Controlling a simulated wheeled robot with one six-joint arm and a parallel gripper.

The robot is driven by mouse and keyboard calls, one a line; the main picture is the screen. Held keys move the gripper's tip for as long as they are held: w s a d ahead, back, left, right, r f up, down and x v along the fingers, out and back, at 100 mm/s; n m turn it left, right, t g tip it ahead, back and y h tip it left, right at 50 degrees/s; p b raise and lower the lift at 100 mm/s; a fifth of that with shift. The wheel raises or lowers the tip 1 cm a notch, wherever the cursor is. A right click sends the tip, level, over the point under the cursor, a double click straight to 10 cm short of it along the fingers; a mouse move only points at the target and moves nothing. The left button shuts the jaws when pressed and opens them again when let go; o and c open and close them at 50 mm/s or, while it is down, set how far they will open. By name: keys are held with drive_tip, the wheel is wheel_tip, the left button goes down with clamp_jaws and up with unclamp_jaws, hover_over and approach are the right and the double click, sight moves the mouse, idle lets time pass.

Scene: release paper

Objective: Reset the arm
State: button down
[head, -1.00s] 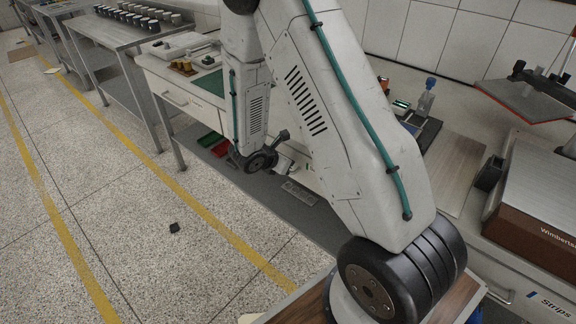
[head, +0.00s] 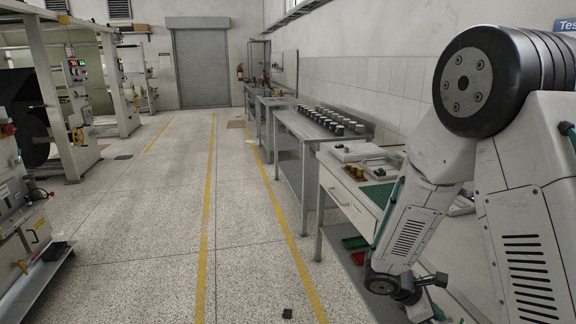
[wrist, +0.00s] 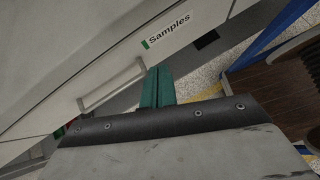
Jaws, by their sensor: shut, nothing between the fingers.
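My arm (head: 420,215) is folded at the right of the head view, with its large black joint (head: 465,82) raised at the upper right and a lower joint hanging beside the workbench. In the wrist view my gripper (wrist: 158,72) shows as two green fingers pressed together, with nothing between them. The fingers point toward the front of a pale drawer marked Samples (wrist: 90,60). Its bar handle (wrist: 112,86) lies just left of the fingers. I cannot tell whether they touch the drawer.
A workbench (head: 345,195) with a drawer stands beside my arm. Beyond it is a metal table (head: 290,125) with rows of small dark-topped cups. Machinery (head: 50,95) lines the left. Open floor (head: 150,230) with yellow lines runs back to a grey shutter (head: 202,68).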

drive_tip(key=s+a+r+m+y, duration=0.3)
drive_tip(key=s+r+m, duration=0.2)
drive_tip(key=s+r, duration=0.2)
drive_tip(key=s+a+r+m+t+y, duration=0.1)
drive_tip(key=s+a+r+m+y, duration=0.2)
drive_tip(key=s+r, duration=0.4)
drive_tip(key=s+a+r+m+t+y, duration=0.1)
drive_tip(key=s+a+r+m+y, duration=0.2)
drive_tip(key=s+r+m, duration=0.4)
wheel_tip(320, 180, up, 5)
drive_tip(key=shift+s+a+r+m+y, duration=0.1)
drive_tip(key=shift+s+a+m+y, duration=0.1)
drive_tip(key=shift+a+m+y, duration=0.45)
